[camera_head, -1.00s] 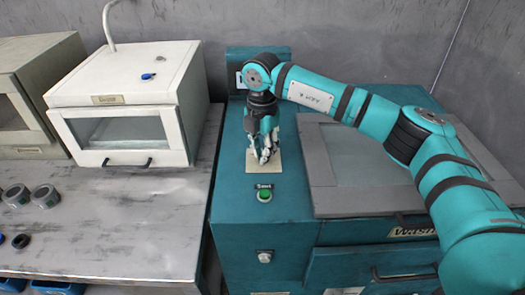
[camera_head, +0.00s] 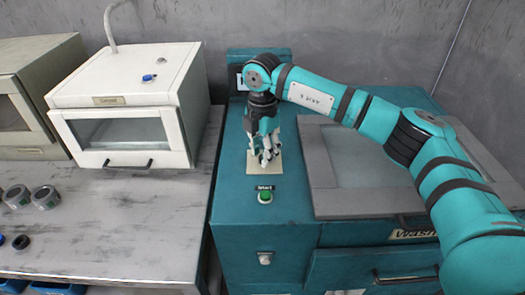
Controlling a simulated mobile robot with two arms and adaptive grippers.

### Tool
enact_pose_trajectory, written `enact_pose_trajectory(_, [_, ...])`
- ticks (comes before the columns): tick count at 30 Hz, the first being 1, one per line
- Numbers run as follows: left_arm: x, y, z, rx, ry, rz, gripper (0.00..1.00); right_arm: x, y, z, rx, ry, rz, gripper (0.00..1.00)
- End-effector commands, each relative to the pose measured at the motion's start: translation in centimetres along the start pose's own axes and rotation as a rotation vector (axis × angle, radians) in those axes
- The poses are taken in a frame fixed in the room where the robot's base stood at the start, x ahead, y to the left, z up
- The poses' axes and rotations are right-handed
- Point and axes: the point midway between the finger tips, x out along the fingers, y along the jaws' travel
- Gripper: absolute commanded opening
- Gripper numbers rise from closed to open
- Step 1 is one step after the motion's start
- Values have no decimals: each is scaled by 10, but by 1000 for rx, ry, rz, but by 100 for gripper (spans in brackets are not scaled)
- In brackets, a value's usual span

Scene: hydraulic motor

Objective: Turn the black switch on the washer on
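The washer (camera_head: 235,215) is the teal machine in the middle and right, with a grey-framed window on top and a "Wash" label on its front. My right gripper (camera_head: 264,160) points down over a beige plate (camera_head: 287,165) on the washer's top left. The black switch cannot be made out; the gripper covers most of the plate. The fingers are small and partly overlap, so their opening is unclear. A green start button (camera_head: 265,197) sits just in front of the plate. My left gripper is not in view.
A white box oven (camera_head: 130,100) with a blue knob stands on the grey table (camera_head: 130,215) at left. Several metal rings (camera_head: 46,197) lie at the table's left edge. The washer's drawer handle (camera_head: 405,276) juts out at lower right.

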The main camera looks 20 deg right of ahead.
Motion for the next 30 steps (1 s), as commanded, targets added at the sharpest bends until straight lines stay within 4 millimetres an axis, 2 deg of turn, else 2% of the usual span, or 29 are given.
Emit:
enact_pose_trajectory(7, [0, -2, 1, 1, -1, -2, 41, 1, 0, 0, -1, 0, -2, 36])
enact_pose_trajectory(11, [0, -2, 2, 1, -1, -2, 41, -7, 0, 0, -1, 0, 0, 36])
enact_pose_trajectory(14, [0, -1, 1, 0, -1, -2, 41, -23, 0, 0, -2, -1, 1, 36])
enact_pose_trajectory(24, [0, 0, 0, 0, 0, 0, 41, -93, 1, 0, -1, -1, 1, 36])
enact_pose_trajectory(30, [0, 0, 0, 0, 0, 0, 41, -116, 0, 0, 0, 0, -1, 36])
